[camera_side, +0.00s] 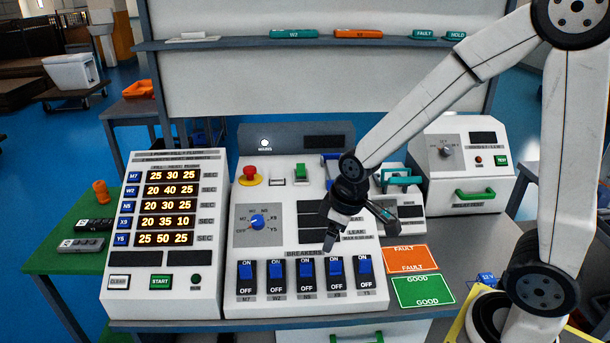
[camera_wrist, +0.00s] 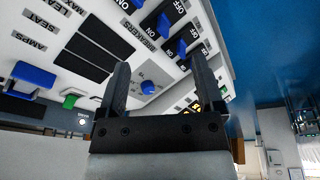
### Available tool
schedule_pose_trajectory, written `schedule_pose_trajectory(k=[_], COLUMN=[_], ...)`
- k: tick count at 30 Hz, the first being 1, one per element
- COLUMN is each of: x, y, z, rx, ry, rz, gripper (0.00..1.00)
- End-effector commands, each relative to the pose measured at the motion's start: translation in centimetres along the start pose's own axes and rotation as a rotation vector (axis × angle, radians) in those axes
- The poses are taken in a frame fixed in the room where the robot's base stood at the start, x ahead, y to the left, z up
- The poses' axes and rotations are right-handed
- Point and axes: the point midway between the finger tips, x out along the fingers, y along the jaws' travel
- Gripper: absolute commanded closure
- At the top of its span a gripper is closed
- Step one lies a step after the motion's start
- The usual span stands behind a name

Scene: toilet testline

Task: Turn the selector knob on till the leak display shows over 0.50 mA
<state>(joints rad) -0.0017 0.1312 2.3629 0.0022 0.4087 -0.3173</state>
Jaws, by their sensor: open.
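The blue selector knob (camera_side: 256,222) sits on a grey dial plate on the left of the white centre console; its pointer setting is too small to read. It also shows in the wrist view (camera_wrist: 148,87), between my fingers in the picture. My gripper (camera_side: 356,228) is open and empty, above the console to the right of the knob and apart from it. Dark display windows (camera_side: 311,222) lie between them, partly hidden by my gripper. In the wrist view, the displays (camera_wrist: 85,50) beside the AMPS, LEAK and MAX labels look dark, with no readable number.
Several blue breaker switches (camera_side: 305,271) line the console's front below my gripper. A red stop button (camera_side: 250,174) and a green switch (camera_side: 300,172) stand at the back. A timer panel (camera_side: 166,230) is at left. FAULT (camera_side: 405,258) and GOOD (camera_side: 423,291) cards lie at right.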

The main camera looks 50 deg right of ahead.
Motion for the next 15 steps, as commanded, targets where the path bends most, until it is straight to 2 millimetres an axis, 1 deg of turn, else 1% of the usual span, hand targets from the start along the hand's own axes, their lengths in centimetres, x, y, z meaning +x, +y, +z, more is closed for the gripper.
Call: schedule_pose_trajectory(k=[1,3,15], x=[0.3,0.6,2.8], y=[0.4,0.9,3.6], z=[-1.2,-3.0,-12.0], rx=[-0.062,-0.16,-0.724], ry=[0.0,0.002,0.013], rz=[-0.001,0.0,0.005], gripper=[0.14,0.14,0.14])
